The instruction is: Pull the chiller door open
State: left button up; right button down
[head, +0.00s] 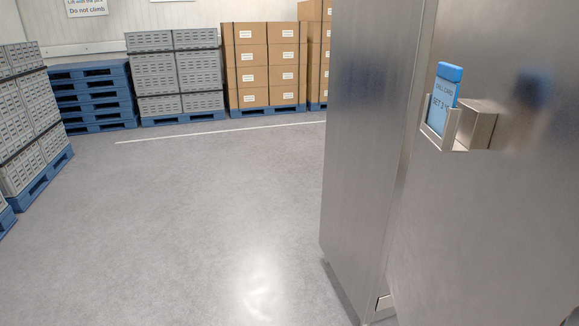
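Tall brushed-steel panels of what looks like the chiller (375,130) fill the right of the head view. One face is on the left, and a wider steel face (500,220) is to its right, with a vertical edge between them. I cannot tell for sure which panel is the door or whether it is ajar. No clear door handle shows. Neither of my grippers is in view.
Grey floor (220,220) is clear left of the steel panels. Grey crates (175,75) and cardboard boxes (265,65) stand on blue pallets along the back wall. Empty blue pallets (92,95) are stacked there. More crates (30,130) stand at the left edge.

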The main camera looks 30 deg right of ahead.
aim_at(490, 236)
jog(key=i, duration=1.7)
jog(key=z, duration=2.55)
